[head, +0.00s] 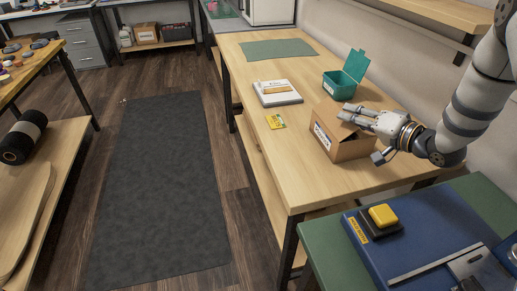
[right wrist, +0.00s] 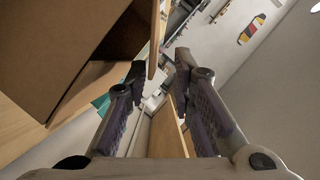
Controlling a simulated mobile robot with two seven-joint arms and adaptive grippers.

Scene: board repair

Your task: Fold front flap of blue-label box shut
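The brown cardboard box (head: 348,148) stands near the right side of the wooden workbench, with a small pale and blue label (head: 322,136) on its left-facing side. My right gripper (head: 350,112) is over the top of the box and hides part of its flaps. In the right wrist view the fingers (right wrist: 160,68) are apart with a gap between them. The box (right wrist: 60,45) fills the upper left there, and a thin cardboard flap edge (right wrist: 154,38) shows between the fingertips. I cannot tell whether a finger touches it. My left gripper is out of view.
A teal open-lidded container (head: 338,86) stands behind the box. A green mat (head: 278,48) lies farther back. The bench's front left is clear.

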